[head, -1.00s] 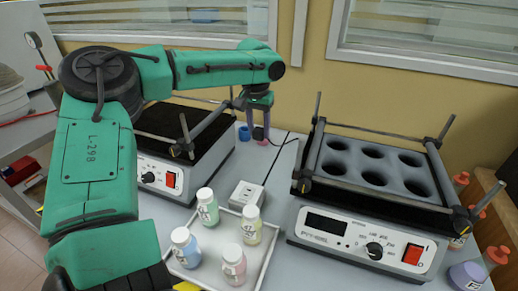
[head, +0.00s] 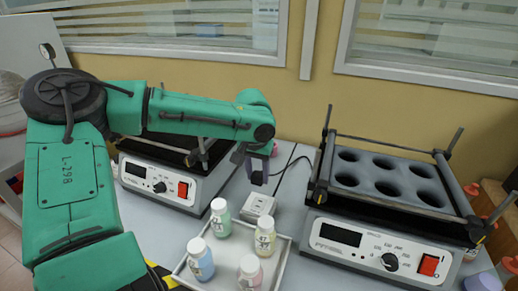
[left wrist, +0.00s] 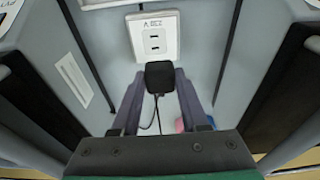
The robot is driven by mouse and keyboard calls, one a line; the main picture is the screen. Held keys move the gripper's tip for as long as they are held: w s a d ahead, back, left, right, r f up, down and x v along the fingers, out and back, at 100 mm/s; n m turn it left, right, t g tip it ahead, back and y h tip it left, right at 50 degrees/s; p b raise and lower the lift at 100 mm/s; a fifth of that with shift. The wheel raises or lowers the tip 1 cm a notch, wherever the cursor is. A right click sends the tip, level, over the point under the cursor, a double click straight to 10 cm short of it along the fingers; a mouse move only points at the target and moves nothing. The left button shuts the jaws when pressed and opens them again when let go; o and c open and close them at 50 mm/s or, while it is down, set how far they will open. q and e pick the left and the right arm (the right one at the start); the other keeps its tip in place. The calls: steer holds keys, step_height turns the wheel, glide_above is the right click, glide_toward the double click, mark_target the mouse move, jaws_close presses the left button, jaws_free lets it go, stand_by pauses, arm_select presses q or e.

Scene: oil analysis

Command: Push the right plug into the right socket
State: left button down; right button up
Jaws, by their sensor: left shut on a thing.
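My left gripper (head: 259,178) is shut on a black plug (left wrist: 160,77), just behind the white socket box (head: 259,204) in the head view. The left gripper also shows in the left wrist view (left wrist: 160,92), its two fingers on either side of the plug. A thin cable hangs from the plug. The plug's prongs are hidden. My right gripper is not in view.
A shaker with a holed rack (head: 384,232) stands at the right, another shaker (head: 160,185) behind my left arm. A white tray (head: 283,262) with several capped bottles lies in front of the socket box. A cable (head: 296,161) runs toward the right shaker.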

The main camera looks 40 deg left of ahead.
arm_select(q)
steer(key=shift+s+d+f, duration=0.3)
steer(key=shift+s+d, duration=0.05)
steer(key=shift+s, duration=0.05)
steer(key=shift+d+f, duration=0.1)
steer(key=shift+w, duration=0.2)
steer(key=shift+f, duration=0.1)
steer(key=shift+s+f+b, duration=0.1)
steer(key=shift+f+b, duration=0.4)
steer(key=shift+b, duration=0.2)
step_height(320, 180, down, 4)
steer(key=b, duration=0.4)
steer(key=shift+r, duration=0.15)
steer(key=shift+f+b, duration=0.5)
steer(key=shift+b, duration=0.2)
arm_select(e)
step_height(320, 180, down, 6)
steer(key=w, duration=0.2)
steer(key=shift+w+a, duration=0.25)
arm_select(q)
steer(key=shift+r, duration=0.1)
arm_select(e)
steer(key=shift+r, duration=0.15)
